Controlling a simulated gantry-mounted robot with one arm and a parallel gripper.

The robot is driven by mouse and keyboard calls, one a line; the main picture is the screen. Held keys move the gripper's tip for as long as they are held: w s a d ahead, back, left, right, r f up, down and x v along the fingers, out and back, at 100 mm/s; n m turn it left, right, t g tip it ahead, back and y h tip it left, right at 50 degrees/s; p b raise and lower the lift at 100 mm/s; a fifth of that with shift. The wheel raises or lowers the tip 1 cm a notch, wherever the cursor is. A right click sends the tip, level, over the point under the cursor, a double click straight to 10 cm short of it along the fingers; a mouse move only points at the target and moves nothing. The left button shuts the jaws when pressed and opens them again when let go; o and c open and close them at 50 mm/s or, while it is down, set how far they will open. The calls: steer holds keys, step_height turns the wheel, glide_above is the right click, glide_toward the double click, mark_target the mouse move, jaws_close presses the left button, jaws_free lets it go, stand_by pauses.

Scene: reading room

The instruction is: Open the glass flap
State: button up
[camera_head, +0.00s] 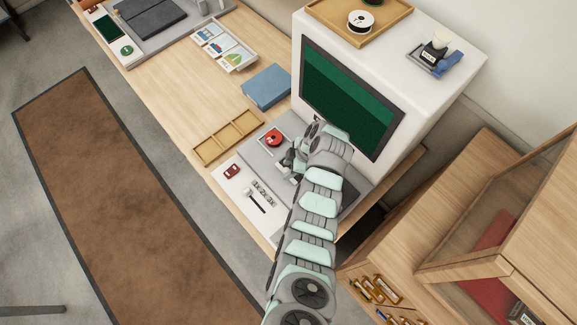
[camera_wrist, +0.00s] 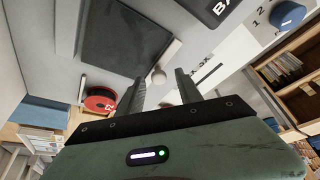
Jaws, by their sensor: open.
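A dark rectangular pane, which looks like the glass flap (camera_wrist: 128,45), lies on the grey base below the reader's screen in the wrist view. It looks flat; I cannot tell whether it is raised at all. A pale round knob (camera_wrist: 158,76) stands near its edge, beside a light bar (camera_wrist: 167,55). My gripper (camera_wrist: 158,88) is open and empty, with its fingertips on either side of the knob in the picture; contact cannot be told. In the head view my gripper (camera_head: 290,160) is low over the reader's base (camera_head: 262,165), and my arm hides most of the pane.
The white reader with its green screen (camera_head: 345,95) rises behind my gripper. A red reel (camera_head: 273,138) sits left of it. A wooden divided tray (camera_head: 227,137), blue box (camera_head: 266,86) and red item (camera_head: 232,171) are nearby. A wooden cabinet (camera_head: 470,200) stands right.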

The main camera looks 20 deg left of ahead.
jaws_close()
stand_by(0.5)
stand_by(1.0)
